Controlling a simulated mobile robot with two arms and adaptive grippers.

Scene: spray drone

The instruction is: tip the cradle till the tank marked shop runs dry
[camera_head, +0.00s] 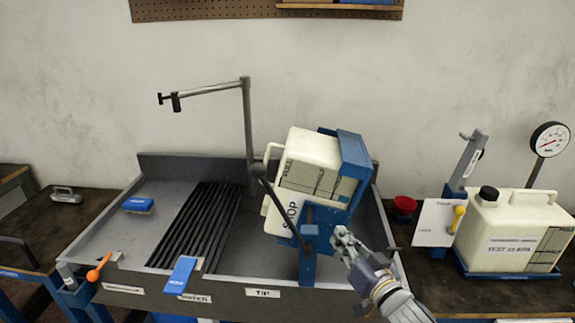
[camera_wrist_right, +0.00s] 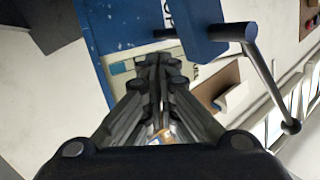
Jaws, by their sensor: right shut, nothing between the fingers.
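The cream tank marked SHOP (camera_head: 315,150) sits tilted to the left in the blue cradle (camera_head: 355,155), over the grey sink. Its cap and spout cannot be made out, and no liquid stream shows. A lever (camera_head: 278,205) with a dark ball end runs up and left from the cradle's near side; in the right wrist view the lever (camera_wrist_right: 265,75) is right of the fingers. My right gripper (camera_head: 342,238) is shut and empty, just right of the cradle's near post. In the right wrist view my right gripper (camera_wrist_right: 158,65) points toward the blue cradle (camera_wrist_right: 98,30). My left gripper is out of view.
The sink (camera_head: 125,234) has a dark slatted grate (camera_head: 195,225), a blue brush (camera_head: 138,205) and an overhead pipe (camera_head: 247,120).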

